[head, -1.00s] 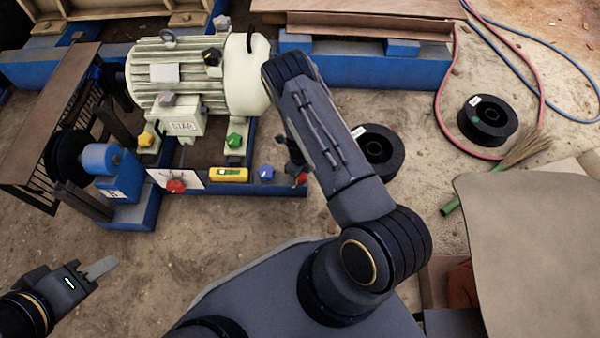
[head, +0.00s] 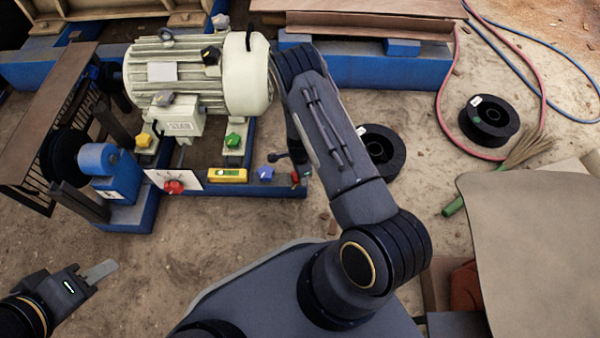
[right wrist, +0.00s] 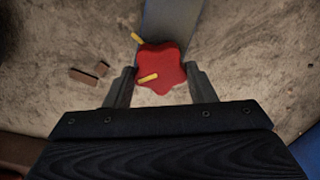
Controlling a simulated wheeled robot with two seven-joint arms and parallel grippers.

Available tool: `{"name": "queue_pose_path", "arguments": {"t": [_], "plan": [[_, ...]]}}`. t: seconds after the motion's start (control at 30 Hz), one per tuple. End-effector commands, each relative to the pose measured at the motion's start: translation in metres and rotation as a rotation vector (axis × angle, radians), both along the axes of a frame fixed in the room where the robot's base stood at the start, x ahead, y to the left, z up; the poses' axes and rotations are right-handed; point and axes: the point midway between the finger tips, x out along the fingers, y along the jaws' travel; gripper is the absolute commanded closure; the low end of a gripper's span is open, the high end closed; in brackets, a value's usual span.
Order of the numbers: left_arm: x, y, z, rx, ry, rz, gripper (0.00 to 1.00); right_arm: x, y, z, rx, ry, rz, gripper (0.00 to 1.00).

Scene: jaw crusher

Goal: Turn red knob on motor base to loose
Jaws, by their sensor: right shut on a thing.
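A red lobed knob (right wrist: 165,62) sits on the blue rail of the motor base. In the right wrist view it is between the two fingers of my right gripper (right wrist: 160,88), which is shut on it. One yellow mark is on the knob's lower left, and another is just off its upper left edge. In the head view the knob (head: 295,178) is a small red patch at the base's right end, mostly hidden by my right arm. The motor (head: 195,80) stands on the blue motor base (head: 250,188). My left gripper (head: 100,271) is empty over bare ground; its finger opening is unclear.
Another red knob (head: 174,187) is on a white plate, left of a yellow level (head: 227,175) and a blue knob (head: 266,173). Green (head: 233,139) and yellow (head: 144,140) knobs are by the motor feet. Black spools (head: 488,118) lie to the right.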

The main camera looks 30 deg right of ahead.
Motion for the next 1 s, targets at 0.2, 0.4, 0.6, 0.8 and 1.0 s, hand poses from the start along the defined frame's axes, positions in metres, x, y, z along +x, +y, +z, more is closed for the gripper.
{"name": "queue_pose_path", "arguments": {"t": [0.2,0.4,0.6,0.8,1.0], "plan": [[0.0000,-0.0001,-0.0038,0.000,0.000,0.000,0.64,0.0001,-0.0011,-0.0006,-0.001,0.001,0.196,0.73],[-0.0001,0.0000,-0.0058,0.000,0.000,0.000,0.64,0.0006,-0.0007,-0.0006,-0.001,0.001,0.346,0.73],[0.0000,0.0000,-0.0071,0.000,0.000,0.000,0.64,0.0010,-0.0010,-0.0003,-0.001,0.001,0.450,0.73],[0.0000,-0.0001,-0.0078,0.000,0.000,0.000,0.64,0.0013,-0.0012,-0.0001,-0.002,0.001,0.505,0.73],[0.0000,0.0000,-0.0080,0.000,0.000,0.000,0.64,0.0015,-0.0013,0.0001,-0.002,0.001,0.525,0.73]]}}
